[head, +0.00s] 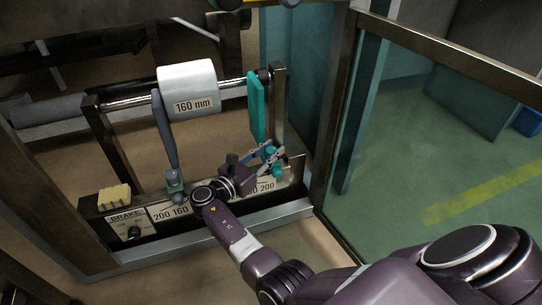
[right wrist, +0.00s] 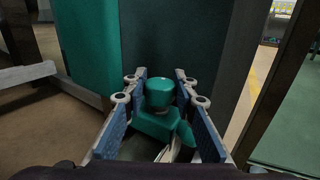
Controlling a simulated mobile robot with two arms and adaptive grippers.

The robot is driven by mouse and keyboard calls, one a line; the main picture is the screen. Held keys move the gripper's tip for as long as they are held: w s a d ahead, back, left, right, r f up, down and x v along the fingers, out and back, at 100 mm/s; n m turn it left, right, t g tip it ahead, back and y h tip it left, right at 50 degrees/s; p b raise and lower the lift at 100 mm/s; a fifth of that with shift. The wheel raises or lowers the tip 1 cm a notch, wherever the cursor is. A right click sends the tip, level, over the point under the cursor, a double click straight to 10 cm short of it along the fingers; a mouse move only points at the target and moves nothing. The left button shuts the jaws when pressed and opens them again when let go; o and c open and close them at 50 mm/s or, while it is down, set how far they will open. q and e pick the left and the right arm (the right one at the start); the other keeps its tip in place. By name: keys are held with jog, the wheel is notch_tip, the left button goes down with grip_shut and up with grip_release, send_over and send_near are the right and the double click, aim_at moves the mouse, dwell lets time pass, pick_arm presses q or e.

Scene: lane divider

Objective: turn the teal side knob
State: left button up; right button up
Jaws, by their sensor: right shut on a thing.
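The teal side knob (head: 269,149) is at the right end of the front rail, below the teal side plate (head: 257,110). My right gripper (head: 273,152) reaches it from the front and is shut on it. In the right wrist view the teal knob (right wrist: 160,92), with a round top, sits between the two blue-padded fingers of my right gripper (right wrist: 160,82), above a teal block (right wrist: 157,125). The gripper partly hides the knob in the head view. My left gripper is not in view.
A white roller (head: 188,80) marked 160 mm sits on a shaft, with a grey side arm (head: 165,135) to its left. The front rail carries a scale (head: 168,213), a brake panel (head: 127,226) and a yellow sponge-like block (head: 115,196). A framed glass panel (head: 430,130) stands close on the right.

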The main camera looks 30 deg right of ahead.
aim_at(272, 149)
jog(key=shift+w+d+r+m+g+b, duration=0.1)
jog(key=shift+m+g+b, duration=0.3)
jog(key=shift+g, duration=0.2)
jog(key=shift+r, duration=0.1)
jog(key=o, duration=1)
jog(key=shift+o, duration=1)
notch_tip(272, 149, up, 10)
jog(key=shift+f, duration=0.1)
